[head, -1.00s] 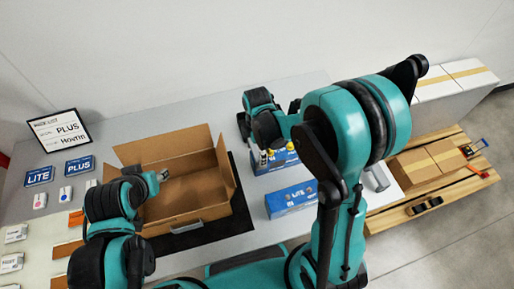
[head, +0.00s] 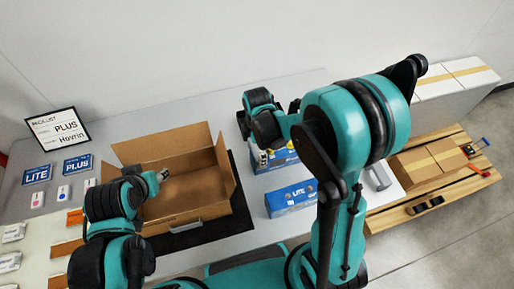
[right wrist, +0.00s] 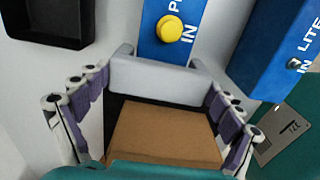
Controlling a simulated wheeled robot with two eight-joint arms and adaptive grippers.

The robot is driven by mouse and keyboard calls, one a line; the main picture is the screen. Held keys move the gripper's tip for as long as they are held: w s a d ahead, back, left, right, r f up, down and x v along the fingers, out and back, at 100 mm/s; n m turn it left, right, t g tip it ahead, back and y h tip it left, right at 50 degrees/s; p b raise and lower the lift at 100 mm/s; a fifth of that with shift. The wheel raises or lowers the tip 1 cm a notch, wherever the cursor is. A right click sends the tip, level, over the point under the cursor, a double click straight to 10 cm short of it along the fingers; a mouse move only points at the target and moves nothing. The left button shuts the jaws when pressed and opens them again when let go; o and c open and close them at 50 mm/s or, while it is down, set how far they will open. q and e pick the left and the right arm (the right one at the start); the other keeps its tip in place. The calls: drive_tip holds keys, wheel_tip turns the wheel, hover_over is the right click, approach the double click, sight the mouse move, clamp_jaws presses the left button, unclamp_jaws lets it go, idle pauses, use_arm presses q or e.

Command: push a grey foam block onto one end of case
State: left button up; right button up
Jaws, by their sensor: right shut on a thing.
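My right gripper (right wrist: 157,82) has its purple-padded fingers on both sides of a light grey foam block (right wrist: 160,78) and is shut on it. The block lies across the near end of a blue case (right wrist: 180,12) with a yellow button. They look in contact, but how far the block is on I cannot tell. In the head view the same case (head: 280,157) lies on the table below my right wrist, which hides the fingers and the block. My left gripper (head: 163,176) is over the open cardboard box, too small to read.
The open cardboard box (head: 223,165) stands left of the case on a black mat (head: 238,222). A second blue case marked LITE (head: 290,199) lies in front. A black tray (right wrist: 48,20) shows in the right wrist view. Closed cartons (head: 425,165) lie on a pallet at right.

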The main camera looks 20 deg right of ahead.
drive_tip(key=shift+f+b, duration=1.2)
drive_tip(key=shift+f, duration=0.15)
idle(0.8)
drive_tip(key=o, duration=0.6)
drive_tip(key=shift+o, duration=0.2)
drive_tip(key=shift+r, duration=0.2)
drive_tip(key=shift+r+p, duration=2.55)
drive_tip(key=shift+r, duration=0.8)
